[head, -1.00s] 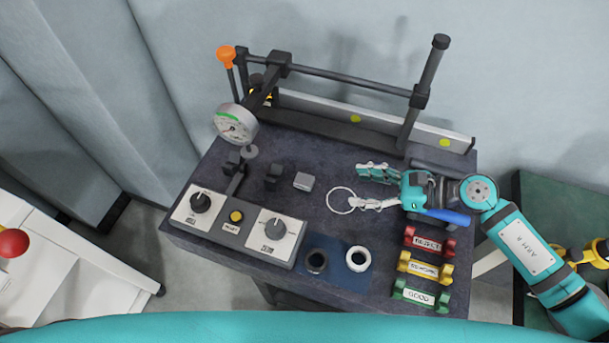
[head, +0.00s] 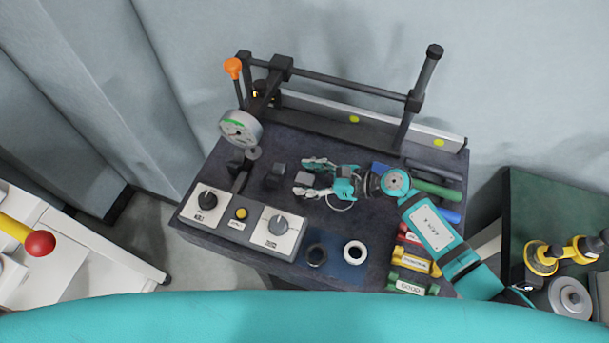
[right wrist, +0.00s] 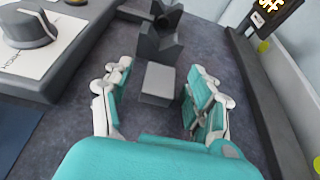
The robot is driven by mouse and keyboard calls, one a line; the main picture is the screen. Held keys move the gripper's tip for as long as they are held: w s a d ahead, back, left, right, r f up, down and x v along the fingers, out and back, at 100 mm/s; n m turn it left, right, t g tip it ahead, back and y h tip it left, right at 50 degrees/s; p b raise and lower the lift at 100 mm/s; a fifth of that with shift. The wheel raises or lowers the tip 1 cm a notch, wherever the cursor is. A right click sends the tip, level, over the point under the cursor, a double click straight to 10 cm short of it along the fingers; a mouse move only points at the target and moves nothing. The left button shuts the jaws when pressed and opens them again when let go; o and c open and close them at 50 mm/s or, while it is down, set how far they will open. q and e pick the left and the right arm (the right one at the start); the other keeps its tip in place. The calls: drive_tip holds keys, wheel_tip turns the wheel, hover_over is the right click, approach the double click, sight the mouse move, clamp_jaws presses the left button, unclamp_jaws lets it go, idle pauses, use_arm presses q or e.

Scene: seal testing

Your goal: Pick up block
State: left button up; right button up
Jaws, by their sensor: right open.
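The small grey block (head: 304,179) stands on the dark table top, near the middle. My right gripper (head: 306,177) is open, with its fingertips to either side of the block in the head view. In the right wrist view the block (right wrist: 158,82) shows between and slightly beyond the two teal and white fingers (right wrist: 157,98), with a gap on each side. Neither finger visibly grips it. My left gripper is not in view.
Dark V-shaped supports (right wrist: 160,40) stand just beyond the block. A control box with knobs (head: 280,225), white ring (head: 355,252), dark ring (head: 316,254) and labelled coloured pieces (head: 415,262) lie nearer. A pressure gauge (head: 240,128) and bar frame (head: 350,85) stand behind.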

sight(309, 179)
drive_tip(key=shift+d, duration=0.1)
drive_tip(key=shift+c, duration=0.9)
clamp_jaws()
drive_tip(key=shift+r, duration=0.1)
drive_tip(key=shift+r, duration=0.5)
wheel_tip(309, 179, up, 2)
drive_tip(key=shift+r+b, duration=0.2)
drive_tip(key=shift+b, duration=0.25)
drive_tip(key=s, duration=0.5)
drive_tip(key=s+d+r+b, duration=0.1)
drive_tip(key=s, duration=0.4)
drive_tip(key=s+d+b, duration=0.1)
drive_tip(key=s, duration=0.5)
drive_tip(key=shift+d+r, duration=0.1)
drive_tip(key=shift+r, duration=0.1)
drive_tip(key=w+d+r+m+t+h, duration=0.1)
drive_tip(key=w+d+r+t, duration=0.1)
drive_tip(key=w+d+r, duration=0.3)
drive_tip(key=w+d+r+m+t, duration=0.1)
drive_tip(key=w+d+r+m, duration=0.1)
drive_tip(key=w+d+r, duration=0.3)
drive_tip(key=d+r, duration=0.3)
drive_tip(key=d, duration=0.4)
drive_tip(key=shift+r+m+t+h, duration=0.25)
drive_tip(key=shift+m+t+h, duration=0.05)
drive_tip(key=shift+t+h, duration=0.1)
